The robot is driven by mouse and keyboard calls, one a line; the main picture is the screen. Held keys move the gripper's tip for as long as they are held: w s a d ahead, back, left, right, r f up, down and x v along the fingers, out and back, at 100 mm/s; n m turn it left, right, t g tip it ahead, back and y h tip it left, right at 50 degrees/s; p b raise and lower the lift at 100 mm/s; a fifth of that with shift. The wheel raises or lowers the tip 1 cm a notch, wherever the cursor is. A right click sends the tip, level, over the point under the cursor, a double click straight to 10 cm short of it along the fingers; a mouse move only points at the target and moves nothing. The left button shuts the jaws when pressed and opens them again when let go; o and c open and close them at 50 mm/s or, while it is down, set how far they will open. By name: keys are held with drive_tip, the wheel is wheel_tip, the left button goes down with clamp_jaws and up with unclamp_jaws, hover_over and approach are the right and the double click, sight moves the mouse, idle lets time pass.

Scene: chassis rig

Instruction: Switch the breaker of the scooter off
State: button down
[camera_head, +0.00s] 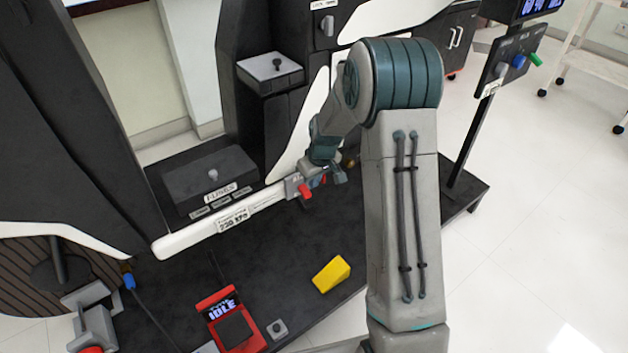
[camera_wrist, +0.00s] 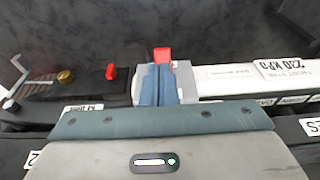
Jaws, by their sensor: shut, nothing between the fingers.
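A grey block (camera_head: 293,187) with a red lever (camera_head: 304,190) sits at the right end of the white bar, and looks like the breaker. In the wrist view the red lever (camera_wrist: 162,54) stands up just beyond my fingertips, in front of the grey block (camera_wrist: 183,78). My gripper (camera_head: 322,178) is at the right side of this block. Its blue fingers (camera_wrist: 155,84) are together with nothing between them. I cannot tell whether they touch the lever. The fingers hide part of the block and the lever's base.
The white bar (camera_wrist: 235,78) runs right in the wrist view. A black block with a red knob (camera_wrist: 111,72) and a brass knob (camera_wrist: 66,77) lie left. A yellow wedge (camera_head: 332,274), a red IDLE device (camera_head: 232,322) and a fuse box (camera_head: 211,180) are on the dark platform.

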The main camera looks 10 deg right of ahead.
drive_tip(key=s+d+r+p, duration=0.2)
drive_tip(key=s+d+r, duration=0.1)
drive_tip(key=s+r, duration=0.3)
drive_tip(key=shift+s+d+r+p, duration=0.15)
drive_tip(key=shift+s+r+p, duration=0.2)
drive_tip(key=shift+s, duration=0.75)
drive_tip(key=s+a+r+m+p, duration=0.1)
drive_tip(key=s+r+p, duration=0.6)
drive_tip(key=r, duration=0.7)
drive_tip(key=s+a+r+m+p, duration=0.1)
drive_tip(key=s+r+m+p, duration=0.1)
drive_tip(key=s+r+p, duration=0.5)
drive_tip(key=s+a+r+m+h+p, duration=0.1)
drive_tip(key=s+a+r+p, duration=0.1)
drive_tip(key=s+r+p, duration=0.6)
wheel_tip(320, 180, up, 15)
drive_tip(key=p, duration=0.6)
drive_tip(key=shift+m, duration=0.4)
